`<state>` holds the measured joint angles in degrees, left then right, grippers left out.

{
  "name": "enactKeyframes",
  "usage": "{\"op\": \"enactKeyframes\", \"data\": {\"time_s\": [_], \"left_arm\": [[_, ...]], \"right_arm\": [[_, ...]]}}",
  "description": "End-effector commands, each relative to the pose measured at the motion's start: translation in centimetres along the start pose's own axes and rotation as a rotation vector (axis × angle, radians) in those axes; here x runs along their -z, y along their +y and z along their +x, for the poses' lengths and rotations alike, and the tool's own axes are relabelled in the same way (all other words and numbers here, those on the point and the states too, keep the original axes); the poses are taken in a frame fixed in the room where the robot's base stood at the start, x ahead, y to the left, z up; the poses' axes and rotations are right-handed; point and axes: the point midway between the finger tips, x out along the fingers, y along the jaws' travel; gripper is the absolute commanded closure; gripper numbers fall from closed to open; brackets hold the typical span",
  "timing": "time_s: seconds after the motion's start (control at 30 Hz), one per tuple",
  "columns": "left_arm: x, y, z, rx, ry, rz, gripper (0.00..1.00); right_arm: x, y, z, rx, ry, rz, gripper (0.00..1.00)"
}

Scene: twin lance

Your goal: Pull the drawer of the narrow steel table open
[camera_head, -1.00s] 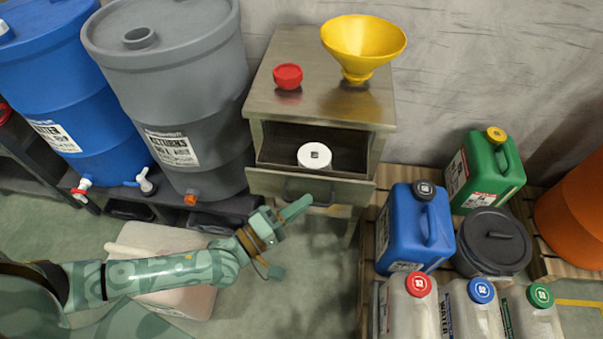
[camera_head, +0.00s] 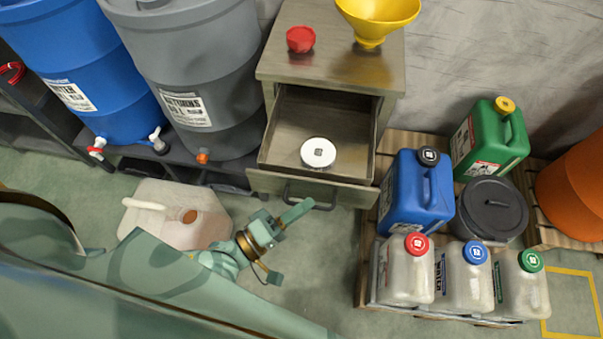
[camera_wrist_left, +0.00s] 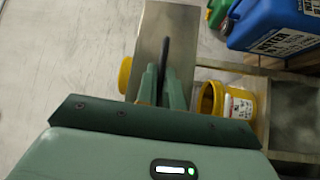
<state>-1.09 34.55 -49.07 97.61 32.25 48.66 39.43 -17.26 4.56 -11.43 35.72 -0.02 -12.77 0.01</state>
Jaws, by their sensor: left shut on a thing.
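The narrow steel table (camera_head: 330,72) stands against the wall. Its drawer (camera_head: 340,184) is pulled well out, and a round white lidded thing (camera_head: 319,152) lies inside. A dark bar handle (camera_head: 325,207) is on the drawer front; it also shows in the left wrist view (camera_wrist_left: 165,52). My left gripper (camera_head: 303,206) is at the left part of the handle. In the left wrist view its fingers (camera_wrist_left: 160,80) are close together around the handle, shut on it. My right gripper is not in view.
A red knob-like thing (camera_head: 300,39) and a yellow funnel (camera_head: 378,18) stand on the table top. A blue canister (camera_head: 405,200) stands close right of the drawer. A pale canister (camera_head: 175,213) lies on the floor to the left. Floor below the handle is clear.

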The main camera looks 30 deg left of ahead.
Motion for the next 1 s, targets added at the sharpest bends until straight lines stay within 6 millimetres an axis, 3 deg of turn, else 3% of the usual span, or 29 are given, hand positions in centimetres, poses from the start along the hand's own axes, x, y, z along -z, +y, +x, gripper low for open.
{"op": "enactKeyframes", "data": {"time_s": [0.07, 0.1, 0.13, 0.17, 0.73, 0.87, 1.0], "left_arm": [[0.0, -0.1, -0.1, 0.004, 0.000, 0.000, 1.00], [0.0, -0.1, -0.1, 0.004, 0.000, 0.000, 0.80], [0.0, -0.1, -0.1, 0.004, 0.000, 0.000, 0.72], [0.0, -0.1, -0.1, 0.004, 0.000, 0.000, 0.69], [0.0, 0.0, -0.4, 0.002, 0.001, -0.001, 0.69], [0.0, 0.0, -2.2, 0.004, -0.001, 0.000, 0.69], [0.0, 0.1, -5.8, 0.007, -0.002, 0.000, 0.69]], "right_arm": [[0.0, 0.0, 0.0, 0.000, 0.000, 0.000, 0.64], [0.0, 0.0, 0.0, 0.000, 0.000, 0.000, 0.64], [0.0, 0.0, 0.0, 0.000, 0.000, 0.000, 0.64], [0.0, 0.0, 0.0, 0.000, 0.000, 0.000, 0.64], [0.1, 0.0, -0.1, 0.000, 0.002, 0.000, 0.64], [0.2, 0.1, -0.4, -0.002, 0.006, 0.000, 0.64], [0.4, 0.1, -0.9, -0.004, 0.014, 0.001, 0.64]]}}
